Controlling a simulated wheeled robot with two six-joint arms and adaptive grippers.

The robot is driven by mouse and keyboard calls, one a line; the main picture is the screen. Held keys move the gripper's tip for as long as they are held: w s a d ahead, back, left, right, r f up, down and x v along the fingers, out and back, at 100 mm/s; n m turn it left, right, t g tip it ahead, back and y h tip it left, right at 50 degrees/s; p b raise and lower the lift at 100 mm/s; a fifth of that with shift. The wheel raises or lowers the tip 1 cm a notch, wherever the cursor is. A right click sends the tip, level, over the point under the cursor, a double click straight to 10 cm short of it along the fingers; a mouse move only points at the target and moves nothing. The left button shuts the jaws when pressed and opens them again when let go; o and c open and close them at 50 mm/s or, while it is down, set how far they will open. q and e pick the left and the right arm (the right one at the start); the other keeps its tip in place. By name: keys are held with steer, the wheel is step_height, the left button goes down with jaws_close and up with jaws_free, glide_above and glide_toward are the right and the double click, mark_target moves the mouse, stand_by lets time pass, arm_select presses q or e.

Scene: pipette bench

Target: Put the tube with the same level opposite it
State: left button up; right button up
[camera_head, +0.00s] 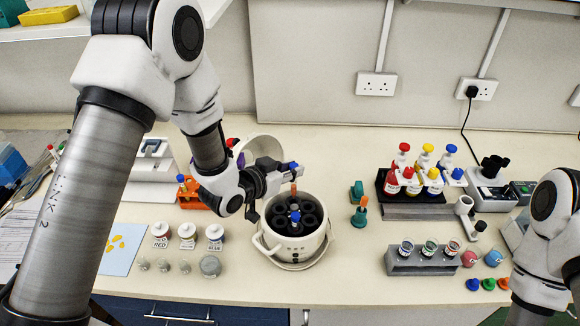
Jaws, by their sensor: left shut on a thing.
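My left gripper (280,175) is shut on a tube with a blue cap and a brownish-orange lower part (293,188). It holds the tube upright above the back of the open centrifuge (268,239), a white round pot with a dark rotor (310,209). A blue-topped piece (295,217) stands near the middle of the rotor; I cannot tell whether it is a tube or the rotor's knob. The centrifuge lid (262,147) is raised behind, partly hidden by my gripper. An orange rack (190,194) with a blue-capped tube (181,178) stands to the left, partly behind my arm.
Labelled jars (188,232) stand left of the centrifuge. Teal-and-orange items (360,210) stand close on its right. Further right are a grey rack of small cups (425,262) and a stand of coloured bottles (400,207). The bench front left of the grey rack is clear.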

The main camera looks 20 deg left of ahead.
mark_target(292, 184)
arm_select(q)
steer(key=shift+w+f, duration=0.2)
steer(key=shift+f, duration=0.55)
steer(key=shift+s+f+b, duration=0.75)
steer(key=shift+b, duration=0.5)
steer(key=shift+c, duration=0.3)
steer(key=shift+f+b, duration=0.3)
steer(key=shift+f, duration=0.1)
jaws_close()
steer(key=shift+w+f+b, duration=0.3)
steer(key=shift+w+f, duration=0.15)
steer(key=shift+f, duration=0.15)
steer(key=shift+s+r, duration=0.15)
steer(key=shift+s, duration=0.05)
steer(key=o, duration=0.9)
jaws_free()
steer(key=shift+o, duration=0.2)
steer(key=shift+w, duration=0.1)
